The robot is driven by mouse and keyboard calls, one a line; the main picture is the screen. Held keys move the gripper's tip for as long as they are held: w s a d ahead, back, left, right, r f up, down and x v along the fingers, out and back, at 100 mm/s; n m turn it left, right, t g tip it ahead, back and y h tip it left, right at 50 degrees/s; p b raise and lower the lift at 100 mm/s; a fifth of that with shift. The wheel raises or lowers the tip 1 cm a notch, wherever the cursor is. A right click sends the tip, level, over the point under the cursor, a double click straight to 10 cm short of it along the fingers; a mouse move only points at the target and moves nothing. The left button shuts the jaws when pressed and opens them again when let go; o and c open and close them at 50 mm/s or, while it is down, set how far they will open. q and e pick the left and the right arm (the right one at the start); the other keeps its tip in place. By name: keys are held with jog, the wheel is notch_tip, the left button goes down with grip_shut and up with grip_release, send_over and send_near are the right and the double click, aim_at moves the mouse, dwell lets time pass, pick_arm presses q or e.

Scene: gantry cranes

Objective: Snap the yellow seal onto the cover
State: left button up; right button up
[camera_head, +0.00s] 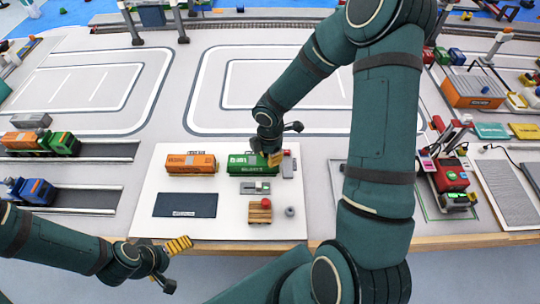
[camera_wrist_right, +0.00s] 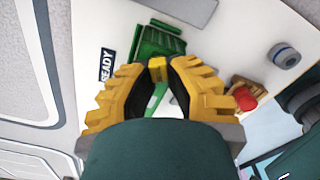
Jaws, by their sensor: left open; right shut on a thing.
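The green container (camera_head: 252,163) stands on the white board (camera_head: 225,230) in the head view. My right gripper (camera_head: 262,150) is at its far edge, from above. In the right wrist view the right gripper (camera_wrist_right: 157,72) is shut on the small yellow seal (camera_wrist_right: 157,67), pinched between its fingertips. Green ribbed surface (camera_wrist_right: 160,40) lies just beyond the seal; I cannot tell whether they touch. Which piece is the cover is not clear. My left gripper (camera_head: 172,260) is open and empty, off the board's near left corner.
An orange container (camera_head: 190,163) stands left of the green one. A dark pad (camera_head: 185,205), a grey fixture (camera_head: 255,187), a wooden block (camera_head: 260,215) with a red knob (camera_head: 266,203), and a grey cylinder (camera_head: 290,211) share the board. Toy trucks (camera_head: 40,142) stand at the left.

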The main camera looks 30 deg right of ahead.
pick_arm(q)
jog(key=shift+f, duration=0.2)
pick_arm(e)
jog(key=shift+f, duration=0.25)
jog(key=o, duration=1.4)
pick_arm(q)
jog(key=shift+s+r, duration=0.1)
pick_arm(e)
jog(key=shift+r, duration=0.1)
jog(key=shift+r+p, duration=2.9)
jog(key=shift+r, duration=0.55)
pick_arm(q)
notch_tip(320, 180, up, 6)
jog(key=w, duration=0.2)
jog(key=shift+a+t, duration=0.15)
jog(key=shift+t, duration=0.15)
jog(key=shift+s, duration=0.15)
pick_arm(e)
jog(key=shift+s+f, duration=0.1)
